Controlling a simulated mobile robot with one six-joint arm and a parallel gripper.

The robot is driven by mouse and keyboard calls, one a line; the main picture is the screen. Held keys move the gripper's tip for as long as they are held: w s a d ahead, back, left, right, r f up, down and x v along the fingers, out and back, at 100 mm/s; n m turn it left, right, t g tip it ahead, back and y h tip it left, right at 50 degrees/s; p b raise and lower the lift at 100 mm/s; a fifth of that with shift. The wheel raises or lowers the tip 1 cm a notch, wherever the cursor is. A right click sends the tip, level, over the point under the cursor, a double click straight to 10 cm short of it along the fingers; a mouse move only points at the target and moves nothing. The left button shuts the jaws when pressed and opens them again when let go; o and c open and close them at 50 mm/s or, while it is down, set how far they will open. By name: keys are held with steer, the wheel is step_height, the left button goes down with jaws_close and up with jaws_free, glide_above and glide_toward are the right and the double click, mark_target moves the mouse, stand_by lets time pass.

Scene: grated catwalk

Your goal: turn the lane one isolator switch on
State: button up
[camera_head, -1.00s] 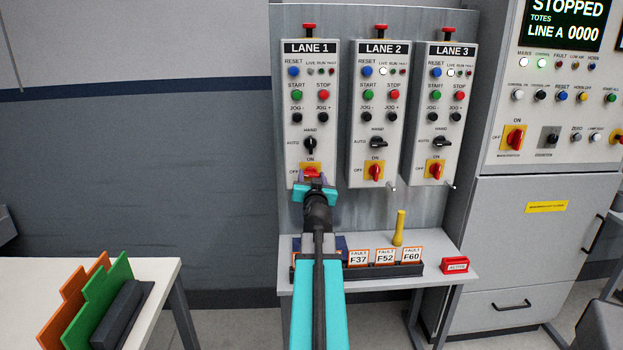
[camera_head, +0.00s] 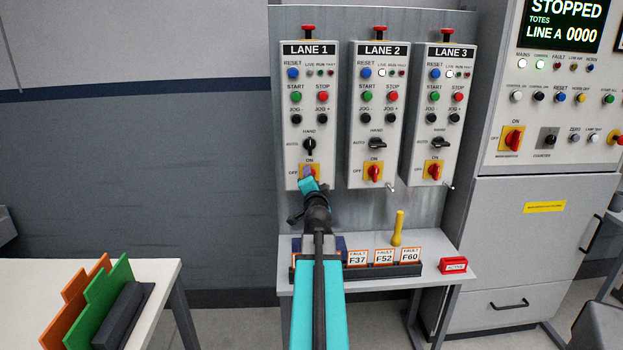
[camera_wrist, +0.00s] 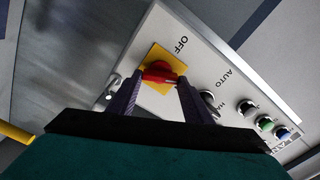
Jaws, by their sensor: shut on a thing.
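The lane one panel (camera_head: 309,110) is the leftmost of three. Its isolator is a red handle on a yellow plate low on the panel, marked ON above and OFF at left. In the wrist view the red handle (camera_wrist: 160,72) sits between my fingertips on the yellow plate (camera_wrist: 164,58), near the OFF label. My gripper (camera_head: 307,174) is shut on this handle and hides most of it in the head view, so I cannot tell its exact angle there. The lane one LIVE lamp (camera_head: 310,73) looks unlit, while those on the other two panels are white.
The lane two isolator (camera_head: 374,173) and lane three isolator (camera_head: 435,170) are close at right. Below is a shelf with fault cards (camera_head: 384,257) and a yellow peg-like tool (camera_head: 399,229). A white table (camera_head: 150,280) stands at lower left.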

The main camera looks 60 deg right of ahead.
steer(key=m+p, duration=0.1)
steer(key=m, duration=0.4)
steer(key=shift+f+m, duration=0.1)
steer(key=shift+m, duration=0.3)
steer(key=o, duration=1.1)
steer(key=shift+c, duration=0.2)
steer(key=shift+s+a, duration=0.1)
steer(key=b+v, duration=0.5)
steer(key=shift+a+f+b, duration=0.1)
steer(key=shift+a+b, duration=0.1)
steer(key=shift+b, duration=0.15)
